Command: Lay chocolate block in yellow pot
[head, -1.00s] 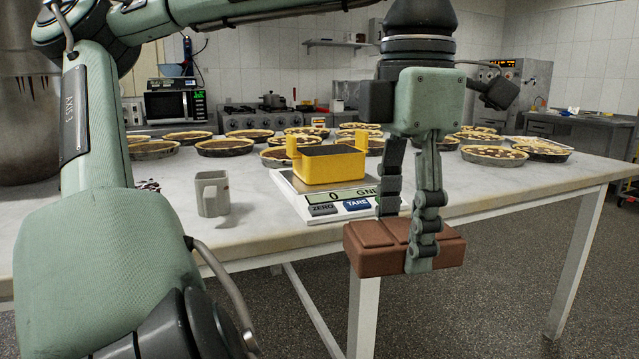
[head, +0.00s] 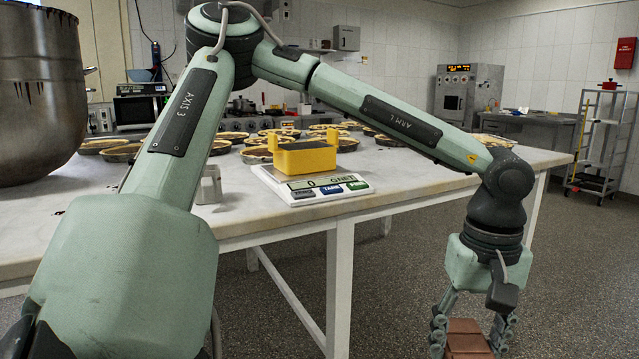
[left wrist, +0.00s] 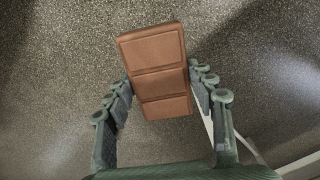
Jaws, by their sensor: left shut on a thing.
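The chocolate block (head: 466,338) is a brown, segmented bar at the bottom right of the head view, out over the floor and off the table. My left gripper (head: 470,330) is shut on it, one finger on each side. In the left wrist view the block (left wrist: 156,72) sits between the fingers (left wrist: 160,95) with its long side reaching away from the palm. The yellow pot (head: 304,157) is a small rectangular pot with upright end handles, standing on the white scale on the table, apart from the gripper. My right gripper is not in view.
The scale (head: 312,193) reads 0 near the front edge of the marble table (head: 225,218). A grey mug (head: 209,188) stands to its left, and several pies (head: 258,154) lie behind. A large metal mixing bowl (head: 40,95) is at left. Floor is open at right.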

